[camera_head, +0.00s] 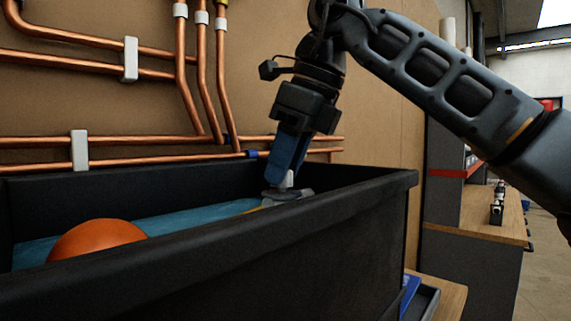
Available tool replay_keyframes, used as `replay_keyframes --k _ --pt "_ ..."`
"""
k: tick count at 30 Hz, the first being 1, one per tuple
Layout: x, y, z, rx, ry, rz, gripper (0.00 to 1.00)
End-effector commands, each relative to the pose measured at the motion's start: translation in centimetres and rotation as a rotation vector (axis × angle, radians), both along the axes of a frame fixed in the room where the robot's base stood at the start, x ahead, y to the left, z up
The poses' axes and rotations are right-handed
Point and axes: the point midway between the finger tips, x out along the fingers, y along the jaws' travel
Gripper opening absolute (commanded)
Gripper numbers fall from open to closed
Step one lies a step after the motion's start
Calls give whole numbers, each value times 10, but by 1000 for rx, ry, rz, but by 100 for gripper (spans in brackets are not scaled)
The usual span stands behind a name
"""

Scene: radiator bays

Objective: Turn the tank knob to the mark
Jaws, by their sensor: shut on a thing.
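A black open tank (330,230) fills the lower left of the head view, with blue water (185,220) in it. My gripper (287,182) reaches down over the tank's right end from above. It is shut on a small grey knob (290,195) just inside the tank's rim. A bit of yellow shows at the knob's left, but I cannot tell whether it is the mark. The knob's lower part is hidden by the tank's near wall, and its exact angle cannot be read.
An orange ball-like float (98,238) sits at the water's surface on the left. Copper pipes (120,141) with white clips run along the brown wall behind the tank. A wooden bench (470,215) stands at the right, with open floor beyond it.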

Motion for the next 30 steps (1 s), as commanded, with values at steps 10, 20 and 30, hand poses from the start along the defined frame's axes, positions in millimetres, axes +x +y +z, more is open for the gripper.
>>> replay_keyframes --k 10,20,30 --pt "-1 0 -2 -3 -6 -238 3" --pt "-2 1 -3 -2 -7 -551 3" --pt "-3 3 -1 -1 -6 -871 3"
